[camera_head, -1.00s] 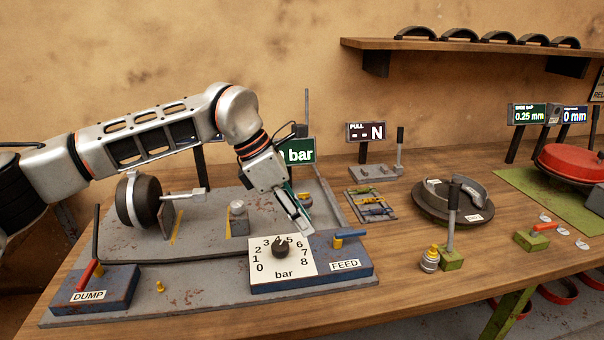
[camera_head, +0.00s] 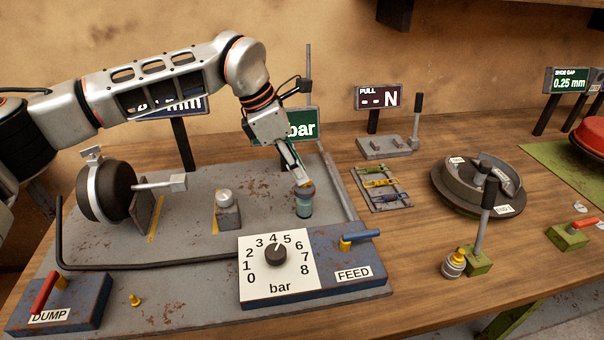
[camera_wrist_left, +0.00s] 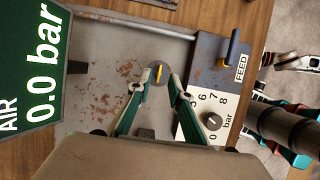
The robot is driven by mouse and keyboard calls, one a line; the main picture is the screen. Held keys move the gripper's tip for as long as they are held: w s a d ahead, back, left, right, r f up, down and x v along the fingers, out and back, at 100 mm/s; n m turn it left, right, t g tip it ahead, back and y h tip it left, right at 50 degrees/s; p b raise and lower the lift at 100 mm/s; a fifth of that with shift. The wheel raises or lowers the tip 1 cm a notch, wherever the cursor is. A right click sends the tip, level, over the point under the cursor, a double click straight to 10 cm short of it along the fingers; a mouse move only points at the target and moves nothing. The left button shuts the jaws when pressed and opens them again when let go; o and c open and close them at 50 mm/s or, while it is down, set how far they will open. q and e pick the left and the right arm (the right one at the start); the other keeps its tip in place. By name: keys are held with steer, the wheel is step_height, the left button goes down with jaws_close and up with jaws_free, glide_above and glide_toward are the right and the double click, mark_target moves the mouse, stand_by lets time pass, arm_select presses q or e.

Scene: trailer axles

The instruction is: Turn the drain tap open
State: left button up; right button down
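A small yellow tap handle (camera_wrist_left: 159,72) sits on a round grey top in the left wrist view, and I take it for the drain tap. My left gripper (camera_head: 301,182) is at the top of this cylinder. In the left wrist view the left gripper's fingers (camera_wrist_left: 161,92) are apart, with the tap handle between and just beyond their tips. I cannot tell whether they touch it.
The FEED block (camera_head: 345,262) with a blue lever and the pressure dial (camera_head: 275,255) stand in front of the cylinder. A green display (camera_wrist_left: 35,75) reads AIR 0.0 bar. A grey rail (camera_head: 340,185) runs to the right. The DUMP block (camera_head: 60,305) is at front left.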

arm_select(q)
steer(key=shift+x, duration=1.05)
steer(key=shift+w+d+f, duration=0.1)
steer(key=shift+d+f, duration=0.05)
steer(key=shift+f, duration=0.25)
jaws_close()
arm_select(e)
steer(key=shift+w+r, duration=0.4)
steer(key=shift+f, duration=0.1)
